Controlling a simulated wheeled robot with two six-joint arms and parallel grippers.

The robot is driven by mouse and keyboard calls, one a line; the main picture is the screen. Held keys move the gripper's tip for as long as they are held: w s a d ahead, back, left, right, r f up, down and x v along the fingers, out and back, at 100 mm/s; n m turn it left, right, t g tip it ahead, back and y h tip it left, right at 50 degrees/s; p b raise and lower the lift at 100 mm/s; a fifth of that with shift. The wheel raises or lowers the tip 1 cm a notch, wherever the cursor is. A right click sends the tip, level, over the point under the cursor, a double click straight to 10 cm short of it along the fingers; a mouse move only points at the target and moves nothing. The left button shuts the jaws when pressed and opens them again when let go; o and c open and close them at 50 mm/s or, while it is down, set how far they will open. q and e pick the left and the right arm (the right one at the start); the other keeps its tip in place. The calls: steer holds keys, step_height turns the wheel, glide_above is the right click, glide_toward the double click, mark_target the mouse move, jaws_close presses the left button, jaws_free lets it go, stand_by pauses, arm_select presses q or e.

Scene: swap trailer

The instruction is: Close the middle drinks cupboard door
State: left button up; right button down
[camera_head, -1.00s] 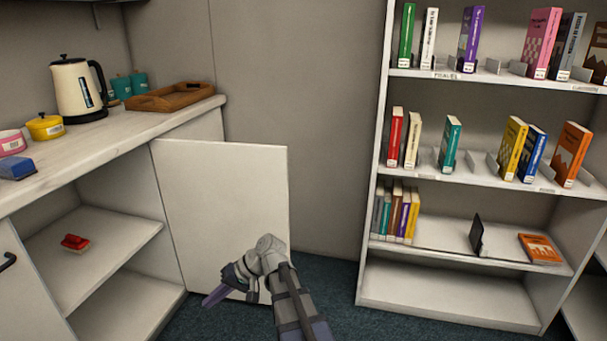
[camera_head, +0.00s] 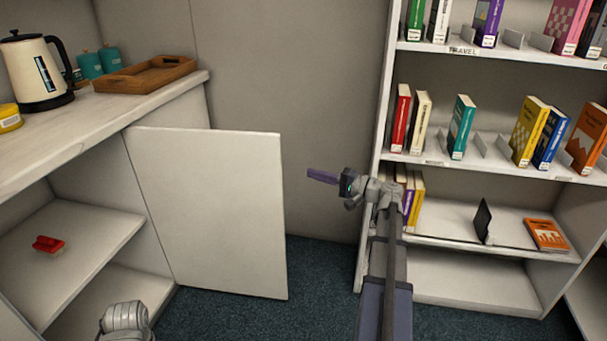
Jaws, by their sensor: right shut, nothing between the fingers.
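The cupboard door (camera_head: 212,215) is a plain white panel standing wide open at the right side of the cupboard opening. The open cupboard (camera_head: 85,245) shows a shelf inside with a small red object (camera_head: 48,244) on it. My right gripper (camera_head: 322,176) is shut and empty, pointing left, just right of the door's free edge and apart from it. My left gripper is not in view; a grey rounded part (camera_head: 126,318) at the bottom left seems to be a link of my own arm.
The white counter (camera_head: 70,135) above holds a kettle (camera_head: 38,72), teal canisters (camera_head: 100,62) and a wooden tray (camera_head: 146,74). A white bookshelf (camera_head: 470,173) with several books stands on the right, close to my right arm. Dark carpet (camera_head: 310,270) lies between.

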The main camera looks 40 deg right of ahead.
steer(key=w+a, duration=0.5)
steer(key=a, duration=0.2)
stand_by(0.3)
